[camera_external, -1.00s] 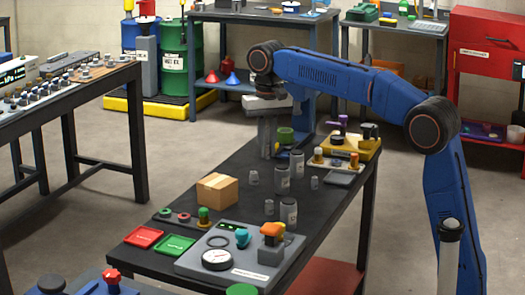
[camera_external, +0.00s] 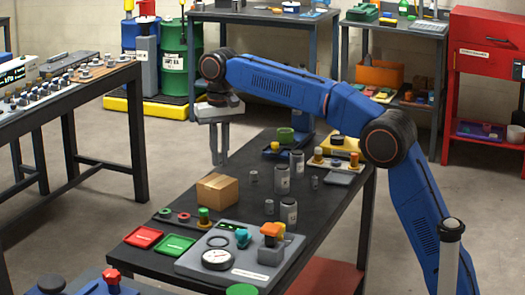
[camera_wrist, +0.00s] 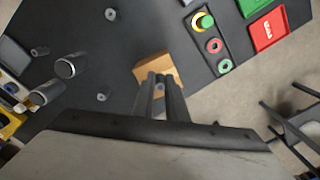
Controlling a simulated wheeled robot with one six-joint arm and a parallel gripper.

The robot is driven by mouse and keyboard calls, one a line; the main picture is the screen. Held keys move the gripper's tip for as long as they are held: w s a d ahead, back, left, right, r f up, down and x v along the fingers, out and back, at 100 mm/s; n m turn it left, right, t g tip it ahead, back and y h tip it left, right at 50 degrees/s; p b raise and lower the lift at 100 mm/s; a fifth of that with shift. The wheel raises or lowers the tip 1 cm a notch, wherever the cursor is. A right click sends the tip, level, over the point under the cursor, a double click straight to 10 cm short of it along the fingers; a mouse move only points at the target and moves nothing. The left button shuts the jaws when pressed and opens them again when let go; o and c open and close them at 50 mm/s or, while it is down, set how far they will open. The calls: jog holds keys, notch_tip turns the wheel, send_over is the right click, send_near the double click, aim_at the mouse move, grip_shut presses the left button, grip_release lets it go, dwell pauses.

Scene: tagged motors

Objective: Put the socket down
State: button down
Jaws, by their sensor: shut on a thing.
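My gripper (camera_external: 219,160) hangs pointing down near the far-left edge of the black table, above and behind the cardboard box in the external view. In the wrist view, my gripper (camera_wrist: 160,84) is shut on a small grey socket (camera_wrist: 160,88), mostly hidden between the fingers. Other small grey sockets stand on the table: one (camera_external: 253,177) right of the box, one (camera_external: 315,183) farther right and one (camera_external: 269,207) nearer the camera.
The cardboard box (camera_external: 217,189) is close to my fingertips in the picture. Grey canisters (camera_external: 283,179) stand to the right. Red (camera_external: 144,237) and green (camera_external: 175,245) trays and a gauge panel (camera_external: 200,270) lie at the near end.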

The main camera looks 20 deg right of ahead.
aim_at(221, 184)
jog(key=shift+f, duration=2.65)
jog(key=shift+f, duration=0.15)
jog(key=c, duration=1.8)
grip_release()
jog(key=shift+o, duration=0.2)
notch_tip(221, 184, up, 12)
jog(key=shift+d, duration=0.1)
